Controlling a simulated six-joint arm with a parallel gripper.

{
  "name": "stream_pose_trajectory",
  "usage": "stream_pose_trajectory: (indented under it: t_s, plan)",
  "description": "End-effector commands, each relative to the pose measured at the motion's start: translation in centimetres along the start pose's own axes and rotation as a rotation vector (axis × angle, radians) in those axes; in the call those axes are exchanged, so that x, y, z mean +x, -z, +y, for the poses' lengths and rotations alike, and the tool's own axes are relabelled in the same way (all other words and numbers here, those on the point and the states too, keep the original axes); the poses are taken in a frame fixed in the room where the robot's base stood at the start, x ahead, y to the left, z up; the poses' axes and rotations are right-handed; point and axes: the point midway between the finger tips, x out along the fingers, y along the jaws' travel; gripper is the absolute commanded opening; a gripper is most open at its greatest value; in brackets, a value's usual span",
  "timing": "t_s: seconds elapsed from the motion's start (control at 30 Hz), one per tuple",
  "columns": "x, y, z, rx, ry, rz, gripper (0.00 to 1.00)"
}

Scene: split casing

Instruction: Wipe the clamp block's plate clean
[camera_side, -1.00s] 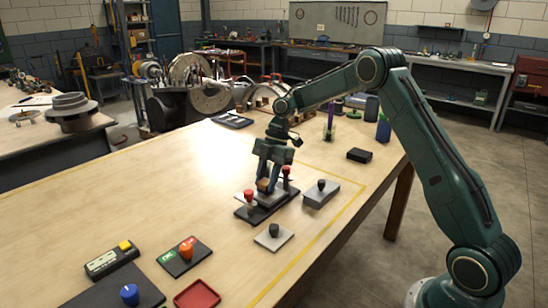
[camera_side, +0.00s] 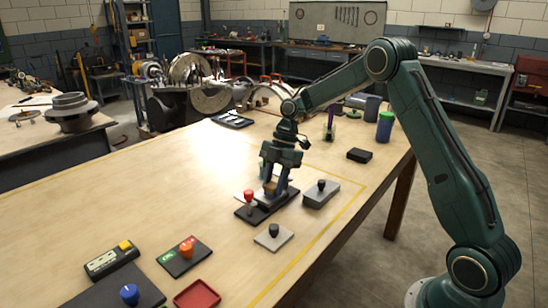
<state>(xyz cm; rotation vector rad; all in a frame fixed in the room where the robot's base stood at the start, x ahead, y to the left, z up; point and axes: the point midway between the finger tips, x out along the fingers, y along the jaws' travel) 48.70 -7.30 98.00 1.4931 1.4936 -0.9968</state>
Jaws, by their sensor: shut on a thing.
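The clamp block (camera_side: 254,213) is a dark, flat base with a red-knobbed post at its left end. Its second red knob is hidden behind my gripper at the right. My gripper (camera_side: 273,190) points down over the block, right of the visible red knob. It is shut on a small tan-brown piece (camera_side: 269,187), held low at the block's plate. The fingers cover much of the plate. I cannot tell whether the piece touches the plate or whether any dirt is on it.
A grey block with a black knob (camera_side: 321,194) stands close on the right. A grey plate with a dark knob (camera_side: 274,237) lies in front. The left tabletop (camera_side: 130,200) is clear.

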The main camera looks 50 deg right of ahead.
Motion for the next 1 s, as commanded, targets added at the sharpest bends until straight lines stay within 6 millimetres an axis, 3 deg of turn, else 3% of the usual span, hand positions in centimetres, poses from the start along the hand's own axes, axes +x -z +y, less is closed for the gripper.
stream_pose_trajectory:
  t_s: [0.27,0.43,1.0]
  plan:
    - [0.0,0.0,-2.6,0.003,0.002,0.001,0.11]
    - [0.6,1.3,-2.7,-0.001,0.003,0.0,0.11]
    - [0.5,1.2,2.4,-0.001,0.0,0.0,0.11]
